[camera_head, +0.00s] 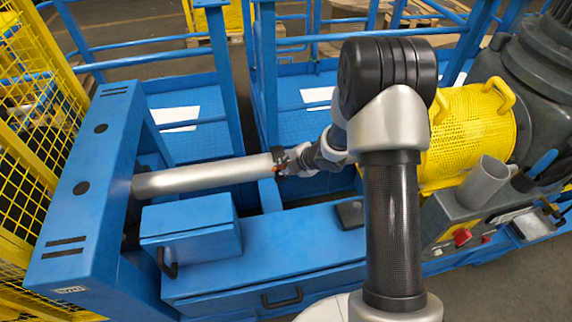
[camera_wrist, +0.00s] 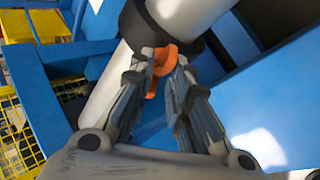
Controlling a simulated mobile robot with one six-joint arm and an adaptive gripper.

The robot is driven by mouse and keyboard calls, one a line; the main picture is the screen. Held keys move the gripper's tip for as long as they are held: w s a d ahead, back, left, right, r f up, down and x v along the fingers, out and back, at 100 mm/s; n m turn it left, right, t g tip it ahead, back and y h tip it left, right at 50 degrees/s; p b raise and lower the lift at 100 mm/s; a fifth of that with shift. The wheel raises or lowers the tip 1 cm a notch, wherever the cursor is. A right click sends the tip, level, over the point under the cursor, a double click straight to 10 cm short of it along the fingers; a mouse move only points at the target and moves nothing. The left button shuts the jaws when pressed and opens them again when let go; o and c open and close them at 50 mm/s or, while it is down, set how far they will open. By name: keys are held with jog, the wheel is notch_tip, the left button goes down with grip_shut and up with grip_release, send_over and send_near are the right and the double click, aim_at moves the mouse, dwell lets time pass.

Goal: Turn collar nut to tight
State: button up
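The collar nut (camera_wrist: 137,27) is a dark ring around a silver shaft, with an orange tab (camera_wrist: 161,65) on it. In the head view the dark collar nut (camera_head: 279,157) sits at the right end of the silver shaft (camera_head: 205,176), largely beside my gripper. My gripper (camera_wrist: 164,58) has its two fingertips close together on either side of the orange tab, which fills the gap between them. The exact contact is partly hidden by the fingers. In the head view my gripper (camera_head: 288,165) is small and reaches the collar from the right.
A blue end frame (camera_head: 85,190) carries the shaft's left end. A blue box (camera_head: 190,232) stands in front of the shaft. A yellow mesh guard (camera_head: 468,140) and a grey mug (camera_head: 483,182) are at the right. Yellow fencing (camera_head: 35,130) closes off the left.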

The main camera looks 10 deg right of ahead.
grip_shut()
dwell(1.2)
jog(key=shift+o, duration=2.4)
grip_release()
jog(key=v, duration=1.2)
jog(key=shift+d, duration=0.1)
